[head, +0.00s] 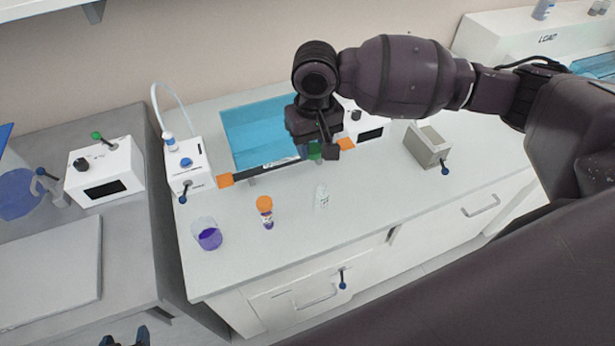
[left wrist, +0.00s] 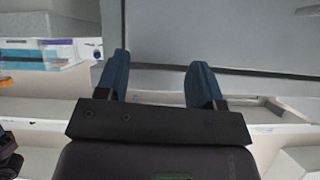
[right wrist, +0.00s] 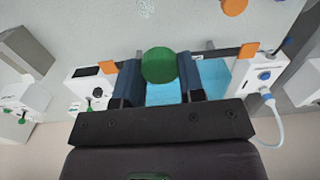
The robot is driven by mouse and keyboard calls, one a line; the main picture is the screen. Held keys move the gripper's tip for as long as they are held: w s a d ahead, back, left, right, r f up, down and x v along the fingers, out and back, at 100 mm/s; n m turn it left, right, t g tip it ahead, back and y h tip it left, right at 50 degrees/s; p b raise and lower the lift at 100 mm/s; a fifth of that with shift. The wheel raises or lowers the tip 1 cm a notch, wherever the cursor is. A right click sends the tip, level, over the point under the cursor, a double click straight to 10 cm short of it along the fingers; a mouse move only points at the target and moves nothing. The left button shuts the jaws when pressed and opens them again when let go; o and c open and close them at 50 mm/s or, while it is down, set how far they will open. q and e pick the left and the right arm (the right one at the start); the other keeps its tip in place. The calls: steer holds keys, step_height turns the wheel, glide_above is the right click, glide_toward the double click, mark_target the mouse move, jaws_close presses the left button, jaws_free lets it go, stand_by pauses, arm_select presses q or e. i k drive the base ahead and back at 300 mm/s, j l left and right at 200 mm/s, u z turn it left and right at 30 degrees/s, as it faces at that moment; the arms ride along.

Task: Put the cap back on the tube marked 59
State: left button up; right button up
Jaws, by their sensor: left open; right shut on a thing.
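My right gripper (head: 322,150) is shut on a green cap (head: 314,151), held above the counter by the blue tray. The right wrist view shows the round green cap (right wrist: 158,65) between its blue fingers. An uncapped whitish tube (head: 321,197) stands upright on the counter, below and in front of the right gripper; its marking is too small to read. A tube with an orange cap (head: 265,203) stands to its left. My left gripper (head: 125,338) is at the bottom left edge, low in front of the grey counter. In the left wrist view (left wrist: 160,80) it is open and empty.
A beaker of purple liquid (head: 207,234) stands at the counter's left front. A black bar with orange ends (head: 265,170) runs before the blue tray (head: 252,135). White devices (head: 188,168) and a grey box (head: 428,146) stand around. The counter right of the tube is clear.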

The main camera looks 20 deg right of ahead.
mark_target(320, 209)
steer(key=k+l+u, duration=0.1)
steer(key=l, duration=0.3)
steer(key=k+l+u, duration=0.15)
steer(key=l, duration=0.25)
steer(key=l+u, duration=0.1)
steer(key=l, duration=0.25)
steer(key=k+l+u, duration=0.15)
steer(key=l, duration=0.25)
steer(key=k+l+u, duration=0.1)
steer(key=l, duration=0.25)
steer(key=k, duration=0.05)
